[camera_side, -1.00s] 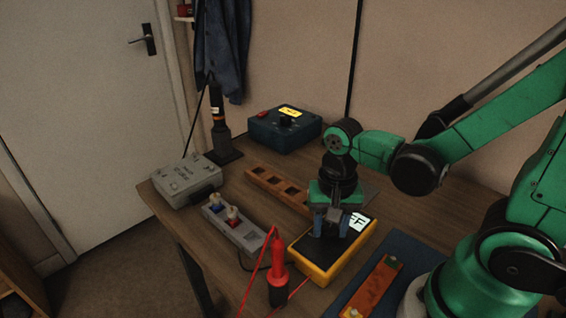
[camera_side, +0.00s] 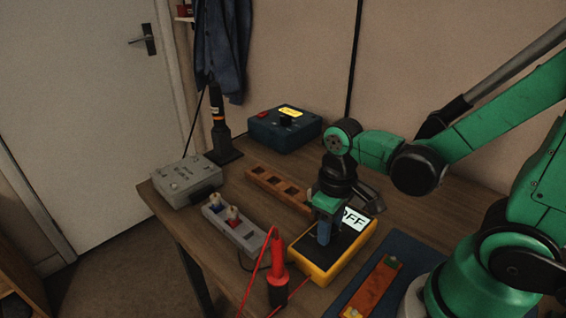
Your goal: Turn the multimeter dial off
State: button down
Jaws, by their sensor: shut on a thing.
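The yellow and black multimeter (camera_side: 319,263) lies on the table at the front centre. Its white display (camera_side: 354,219) shows letters that read as OFF, partly covered by my gripper. My gripper (camera_side: 324,238) points down over the face of the multimeter, with its jaws shut on the dial. The dial itself is hidden between the fingers.
A red probe (camera_side: 277,265) with a red cable stands left of the multimeter. A grey strip with knobs (camera_side: 235,232), a grey box (camera_side: 187,182), a brown slotted block (camera_side: 277,189) and a dark blue box (camera_side: 283,131) stand further back. An orange bar (camera_side: 376,285) lies at the right.

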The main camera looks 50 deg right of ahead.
jog(key=n, duration=0.4)
jog(key=shift+n, duration=1.8)
jog(key=shift+c, duration=2.1)
grip_release()
jog(key=shift+r, duration=0.1)
jog(key=shift+r, duration=2.7)
